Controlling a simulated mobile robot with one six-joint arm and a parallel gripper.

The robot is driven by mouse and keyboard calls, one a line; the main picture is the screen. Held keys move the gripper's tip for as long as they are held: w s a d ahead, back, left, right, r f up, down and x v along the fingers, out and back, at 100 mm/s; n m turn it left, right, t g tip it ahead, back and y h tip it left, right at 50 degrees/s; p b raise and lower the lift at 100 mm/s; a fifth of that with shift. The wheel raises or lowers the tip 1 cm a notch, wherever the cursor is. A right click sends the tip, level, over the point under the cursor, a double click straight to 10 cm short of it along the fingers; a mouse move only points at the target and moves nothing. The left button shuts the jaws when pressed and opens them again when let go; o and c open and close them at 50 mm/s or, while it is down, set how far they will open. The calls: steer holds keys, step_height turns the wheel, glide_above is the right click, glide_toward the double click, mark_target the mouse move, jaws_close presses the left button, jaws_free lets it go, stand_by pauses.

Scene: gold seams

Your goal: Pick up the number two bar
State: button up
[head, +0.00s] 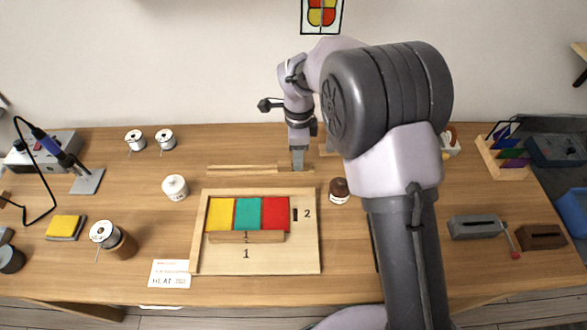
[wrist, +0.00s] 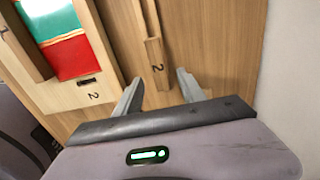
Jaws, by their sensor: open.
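The number two bar (wrist: 155,60) is a slim wooden bar with a dark 2 near its end. In the wrist view its numbered end lies between the fingers of my gripper (wrist: 160,78), with a gap on each side. My gripper is open and empty. In the head view my gripper (head: 298,165) points down at the back of the table, at the right end of the thin wooden strip (head: 240,167); it hides part of what lies there. I cannot tell how high the fingertips are above the bar.
A wooden board (head: 300,255) holds yellow, teal and red glass pieces, with a number one bar (head: 246,237) along their front edge. The 2 mark is right of the red piece (head: 275,213). A white jar (head: 175,187) and brown bottle (head: 339,191) stand beside the board.

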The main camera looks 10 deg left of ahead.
step_height(320, 180, down, 3)
steer(key=shift+f+b, duration=0.15)
steer(key=shift+b, duration=0.25)
steer(key=shift+c, duration=0.2)
jaws_close()
steer(key=shift+r, duration=0.2)
